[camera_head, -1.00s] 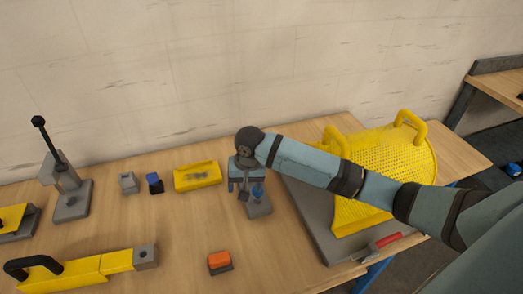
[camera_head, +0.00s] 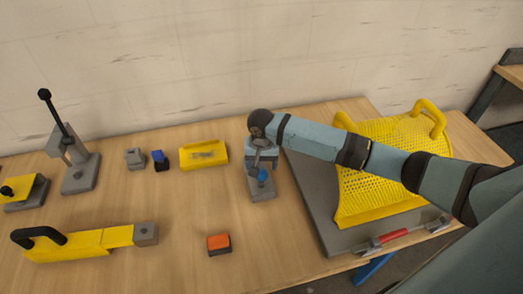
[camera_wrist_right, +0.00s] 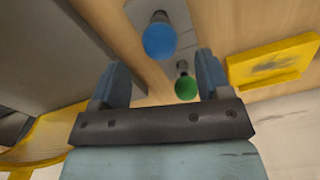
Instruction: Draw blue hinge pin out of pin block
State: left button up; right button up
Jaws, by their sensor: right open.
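The grey pin block (camera_head: 262,190) stands on the table, with the round blue head of the hinge pin (camera_head: 262,174) showing on it. In the right wrist view the blue pin head (camera_wrist_right: 160,40) lies ahead of my fingertips, and part of the grey block (camera_wrist_right: 178,14) shows around it. A green pin head (camera_wrist_right: 186,88) appears between the fingers in that picture. My right gripper (camera_head: 263,160) is open and empty, close behind and above the blue head; in its wrist view the two fingers (camera_wrist_right: 161,75) are spread wide. My left gripper is out of view.
A yellow tray (camera_head: 203,154) stands left of the block, with a small blue-topped part (camera_head: 160,160) beyond it. A yellow mesh guard (camera_head: 385,185) lies on a grey plate (camera_head: 312,205) at right. Bare table lies in front of the block.

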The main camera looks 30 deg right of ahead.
aim_at(262, 170)
jog(key=shift+f, duration=2.6)
